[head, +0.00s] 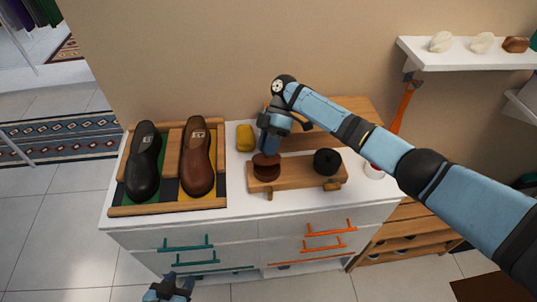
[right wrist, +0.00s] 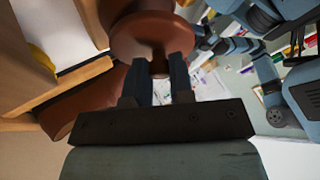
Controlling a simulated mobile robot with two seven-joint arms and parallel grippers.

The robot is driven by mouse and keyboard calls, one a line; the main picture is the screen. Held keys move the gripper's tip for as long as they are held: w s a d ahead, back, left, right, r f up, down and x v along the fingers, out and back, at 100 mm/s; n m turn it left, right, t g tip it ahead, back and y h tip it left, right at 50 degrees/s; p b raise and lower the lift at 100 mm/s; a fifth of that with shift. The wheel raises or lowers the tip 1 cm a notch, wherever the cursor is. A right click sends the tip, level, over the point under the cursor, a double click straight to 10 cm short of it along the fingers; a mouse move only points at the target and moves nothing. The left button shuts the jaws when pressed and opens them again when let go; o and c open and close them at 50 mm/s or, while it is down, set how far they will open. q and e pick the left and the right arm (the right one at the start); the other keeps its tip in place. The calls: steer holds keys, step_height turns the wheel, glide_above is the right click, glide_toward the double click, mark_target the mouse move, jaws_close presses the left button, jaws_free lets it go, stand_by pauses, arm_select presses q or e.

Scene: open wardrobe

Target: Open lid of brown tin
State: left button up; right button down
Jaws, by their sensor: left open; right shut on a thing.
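The brown tin (head: 266,174) stands on the left end of a wooden stand on the white dresser. Its round lid (right wrist: 150,36) shows large in the right wrist view, in front of the brown tin body (right wrist: 145,5). My right gripper (head: 268,148) comes down from above and is shut on the lid, its two fingers (right wrist: 158,82) at the lid's middle. I cannot tell whether lid and body touch. My left gripper (head: 168,289) is open and empty at the bottom of the head view, in front of the dresser.
A black tin (head: 327,161) stands on the right end of the wooden stand (head: 296,175). A yellow block (head: 245,137) lies behind left. A tray (head: 168,209) with a black shoe (head: 144,165) and a brown shoe (head: 197,160) is at left. The dresser's front strip is clear.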

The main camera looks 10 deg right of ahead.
arm_select(q)
steer(key=shift+a+f+b, duration=0.2)
steer(key=shift+f+b, duration=0.3)
steer(key=shift+f, duration=0.4)
arm_select(e)
steer(key=shift+w+r+g, duration=0.1)
steer(key=shift+w+g, duration=0.25)
steer(key=shift+g, duration=0.15)
steer(key=c, duration=1)
jaws_free()
arm_select(q)
steer(key=shift+f+b, duration=0.6)
steer(key=shift+b, duration=0.05)
arm_select(e)
steer(key=v, duration=1.4)
